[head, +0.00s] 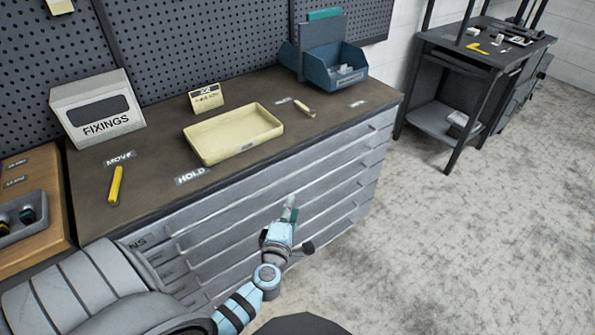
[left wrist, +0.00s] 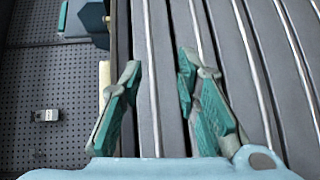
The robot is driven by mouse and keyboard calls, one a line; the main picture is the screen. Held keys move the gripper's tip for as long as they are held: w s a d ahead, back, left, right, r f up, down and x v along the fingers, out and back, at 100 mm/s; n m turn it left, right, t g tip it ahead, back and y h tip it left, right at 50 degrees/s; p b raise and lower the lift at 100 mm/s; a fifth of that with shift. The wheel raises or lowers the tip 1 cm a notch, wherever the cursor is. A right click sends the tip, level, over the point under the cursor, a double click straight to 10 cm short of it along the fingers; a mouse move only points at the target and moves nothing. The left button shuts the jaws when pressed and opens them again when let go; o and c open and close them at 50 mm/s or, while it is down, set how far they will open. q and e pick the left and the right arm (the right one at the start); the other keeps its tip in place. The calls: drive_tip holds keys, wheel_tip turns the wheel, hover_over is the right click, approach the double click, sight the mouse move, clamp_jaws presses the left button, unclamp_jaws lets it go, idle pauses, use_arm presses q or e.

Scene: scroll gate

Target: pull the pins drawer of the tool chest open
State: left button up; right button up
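The grey tool chest (head: 330,185) has several wide, flat drawers with long handle rails, and they look shut. A label ending in "NS" (head: 136,240) shows at the front's left end, partly hidden by my arm. My left gripper (head: 289,208) is in front of the drawer fronts, around the middle of their width. In the left wrist view my left gripper (left wrist: 160,68) is open, its two green-padded fingers apart with a handle rail (left wrist: 150,85) running between them in the picture. I cannot tell whether they touch it. My right gripper is not in view.
On the chest top are a yellow tray (head: 235,135), a FIXINGS box (head: 97,108), a yellow marker (head: 116,185) and a blue bin (head: 335,70). A dark cart (head: 470,75) stands at the back right. The floor right of the chest is clear.

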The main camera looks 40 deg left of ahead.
sight(298, 172)
use_arm(q)
drive_tip(key=shift+n, duration=0.9)
drive_tip(key=b+x, duration=0.1)
drive_tip(key=x, duration=0.4)
drive_tip(key=r+b+x, duration=0.1)
drive_tip(key=b+x, duration=0.1)
drive_tip(key=x, duration=0.3)
drive_tip(key=b+x, duration=0.2)
drive_tip(key=x, duration=0.2)
drive_tip(key=shift+w+a+r, duration=0.15)
drive_tip(key=shift+w+a, duration=0.1)
drive_tip(key=shift+a, duration=0.3)
drive_tip(key=shift+r, duration=0.1)
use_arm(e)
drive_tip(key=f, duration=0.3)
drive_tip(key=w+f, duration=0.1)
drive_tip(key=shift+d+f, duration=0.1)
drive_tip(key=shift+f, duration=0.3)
use_arm(q)
drive_tip(key=shift+c, duration=0.4)
clamp_jaws()
